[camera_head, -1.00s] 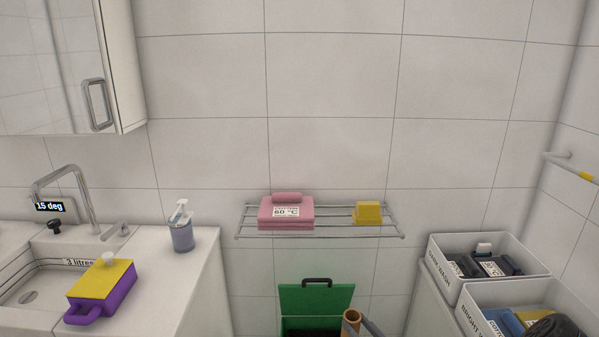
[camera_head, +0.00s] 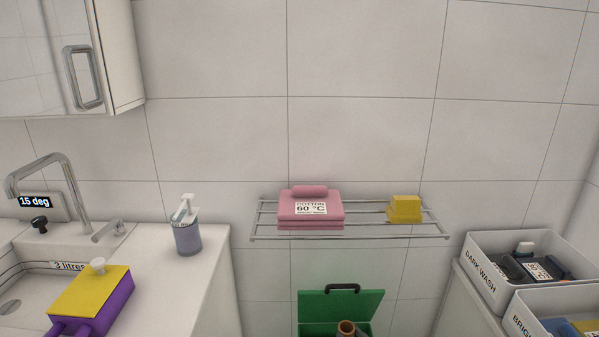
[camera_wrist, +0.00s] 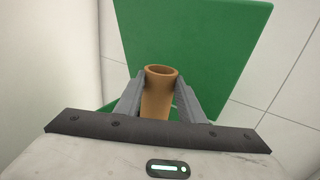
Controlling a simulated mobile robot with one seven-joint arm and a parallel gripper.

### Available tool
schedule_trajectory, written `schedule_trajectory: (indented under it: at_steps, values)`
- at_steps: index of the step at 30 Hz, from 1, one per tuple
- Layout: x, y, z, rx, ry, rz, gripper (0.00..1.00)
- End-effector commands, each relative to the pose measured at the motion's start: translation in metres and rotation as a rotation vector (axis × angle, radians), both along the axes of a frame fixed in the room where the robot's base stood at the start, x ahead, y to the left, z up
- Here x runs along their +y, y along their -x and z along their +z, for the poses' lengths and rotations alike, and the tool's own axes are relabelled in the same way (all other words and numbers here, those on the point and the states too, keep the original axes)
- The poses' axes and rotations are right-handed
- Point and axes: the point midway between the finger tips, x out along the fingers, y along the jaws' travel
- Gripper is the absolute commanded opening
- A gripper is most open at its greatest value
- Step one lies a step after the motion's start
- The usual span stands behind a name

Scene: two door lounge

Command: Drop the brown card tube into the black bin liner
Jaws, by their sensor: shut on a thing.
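The brown card tube (camera_head: 346,327) shows at the bottom edge of the head view, in front of the open green lid (camera_head: 340,305). In the wrist view the tube (camera_wrist: 158,95) stands between the two grey fingers of my gripper (camera_wrist: 160,92), which is shut on it. Its hollow round end points away from the wrist camera, and the green lid (camera_wrist: 195,40) fills the space behind it. The black bin liner cannot be made out now; the bin's inside is hidden by the tube and the picture's edge.
A wire shelf (camera_head: 370,233) above the bin holds a pink towel stack (camera_head: 310,208) and a yellow block (camera_head: 404,209). A counter (camera_head: 190,285) with a soap pump (camera_head: 187,235) stands left. A dark wash crate (camera_head: 488,285) stands right. A white surface borders the wrist view's left.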

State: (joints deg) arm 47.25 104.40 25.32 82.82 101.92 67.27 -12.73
Motion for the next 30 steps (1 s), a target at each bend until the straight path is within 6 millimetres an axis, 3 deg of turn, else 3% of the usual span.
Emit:
schedule_trajectory:
  at_steps: [12, 23, 24, 27, 30]
  values:
    - [0.001, 0.0, -0.049, 0.0, 0.001, 0.001, 0.15]
    - [0.0, 0.0, -0.053, 0.0, 0.0, 0.001, 0.15]
    - [0.0, 0.0, -0.053, 0.0, 0.0, 0.001, 0.41]
    - [0.0, 0.0, -0.053, 0.0, 0.0, 0.001, 0.57]
    - [0.0, 0.0, -0.053, 0.0, 0.0, 0.001, 0.57]
